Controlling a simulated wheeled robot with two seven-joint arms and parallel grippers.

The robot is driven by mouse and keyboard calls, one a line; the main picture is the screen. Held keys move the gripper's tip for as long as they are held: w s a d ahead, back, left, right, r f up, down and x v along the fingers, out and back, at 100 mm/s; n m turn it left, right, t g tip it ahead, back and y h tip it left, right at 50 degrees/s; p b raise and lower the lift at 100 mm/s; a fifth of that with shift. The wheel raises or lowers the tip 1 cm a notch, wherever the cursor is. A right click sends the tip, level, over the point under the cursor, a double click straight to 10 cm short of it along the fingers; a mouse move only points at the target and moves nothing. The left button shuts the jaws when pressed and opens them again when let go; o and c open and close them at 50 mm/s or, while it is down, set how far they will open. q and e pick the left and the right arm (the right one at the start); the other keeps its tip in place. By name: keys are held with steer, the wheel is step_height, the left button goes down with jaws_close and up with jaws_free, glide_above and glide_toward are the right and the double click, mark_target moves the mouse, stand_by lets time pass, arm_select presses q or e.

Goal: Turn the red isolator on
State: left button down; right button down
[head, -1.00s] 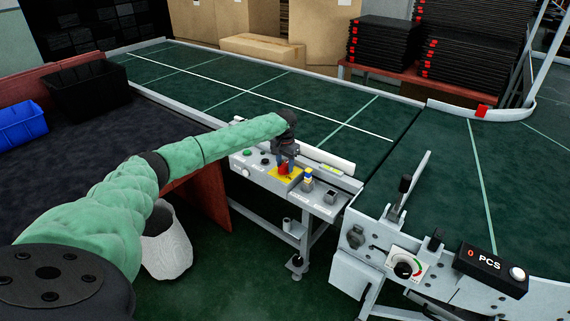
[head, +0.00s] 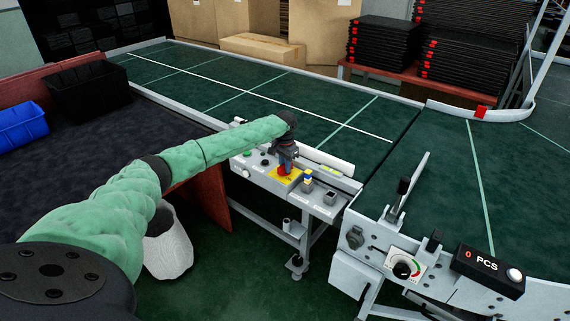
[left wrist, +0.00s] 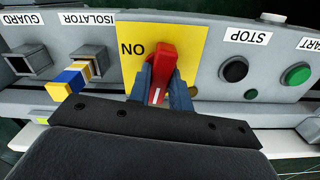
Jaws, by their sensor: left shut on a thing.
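The red isolator (head: 284,171) is a rotary handle on a yellow plate (head: 270,174) on the grey control panel. In the left wrist view the handle (left wrist: 165,52) stands upright in the picture, its white-marked end toward my gripper. The upside-down word ON is on the plate (left wrist: 137,33), left of the handle. My left gripper (head: 285,162) reaches down over the panel. In the left wrist view its blue fingers (left wrist: 162,93) are closed on both sides of the red handle and hide part of it. My right gripper is out of view.
A blue-and-yellow plug (head: 308,177) and a grey socket (head: 329,196) sit right of the plate. A black STOP button (left wrist: 235,70) and a green START button (left wrist: 297,74) are on the other side. The conveyor (head: 250,85) runs behind the panel; its belt is clear.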

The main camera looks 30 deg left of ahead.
arm_select(q)
steer(key=m+p, duration=0.3)
steer(key=m, duration=0.5)
steer(key=shift+r, duration=0.1)
steer(key=shift+m, duration=1)
steer(key=m, duration=0.2)
steer(key=shift+m+p, duration=0.3)
steer(key=shift+p, duration=0.05)
steer(key=shift+m, duration=1.6)
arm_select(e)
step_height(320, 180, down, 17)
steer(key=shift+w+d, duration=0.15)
arm_select(q)
steer(key=c, duration=1.3)
jaws_free()
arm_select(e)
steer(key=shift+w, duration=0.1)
